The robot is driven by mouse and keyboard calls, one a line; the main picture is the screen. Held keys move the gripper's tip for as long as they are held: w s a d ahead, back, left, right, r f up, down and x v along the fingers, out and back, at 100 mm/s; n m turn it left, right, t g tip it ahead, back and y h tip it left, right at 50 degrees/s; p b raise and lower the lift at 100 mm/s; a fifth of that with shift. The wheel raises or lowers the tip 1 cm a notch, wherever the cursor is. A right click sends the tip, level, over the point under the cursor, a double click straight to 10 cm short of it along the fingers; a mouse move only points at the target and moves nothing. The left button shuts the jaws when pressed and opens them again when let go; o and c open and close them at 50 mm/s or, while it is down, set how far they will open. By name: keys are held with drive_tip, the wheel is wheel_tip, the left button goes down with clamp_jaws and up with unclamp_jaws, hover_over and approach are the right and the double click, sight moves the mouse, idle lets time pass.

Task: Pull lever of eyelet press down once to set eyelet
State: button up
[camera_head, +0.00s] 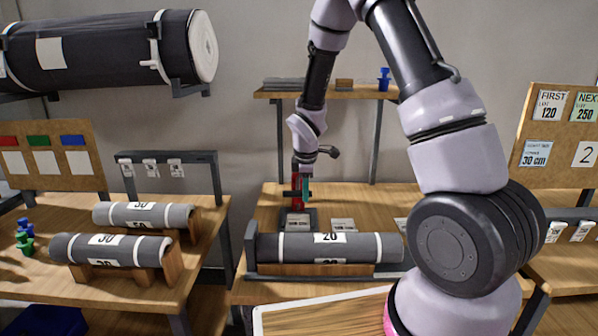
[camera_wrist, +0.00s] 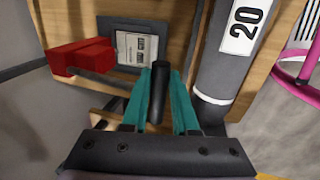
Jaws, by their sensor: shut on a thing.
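The eyelet press stands on the middle table, with a red body (camera_head: 297,187) and a dark base (camera_head: 298,222) carrying a label card. In the wrist view its red body (camera_wrist: 82,58) is at the left and its dark plate (camera_wrist: 120,26) is behind the fingers. My gripper (camera_head: 305,190) is at the press, pointing down. In the wrist view the teal fingers of my gripper (camera_wrist: 160,72) stand on either side of the black lever handle (camera_wrist: 158,95) and are shut on it. The eyelet itself cannot be made out.
A grey roll marked 20 (camera_head: 325,247) lies in a cradle just in front of the press; it also shows in the wrist view (camera_wrist: 222,60). Small label cards (camera_head: 343,225) lie right of the press. A shelf (camera_head: 330,93) stands behind.

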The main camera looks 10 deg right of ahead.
drive_tip(key=shift+s+f, duration=0.1)
drive_tip(key=shift+f, duration=0.9)
drive_tip(key=shift+f, duration=0.3)
drive_tip(key=o, duration=0.9)
drive_tip(key=shift+r, duration=0.1)
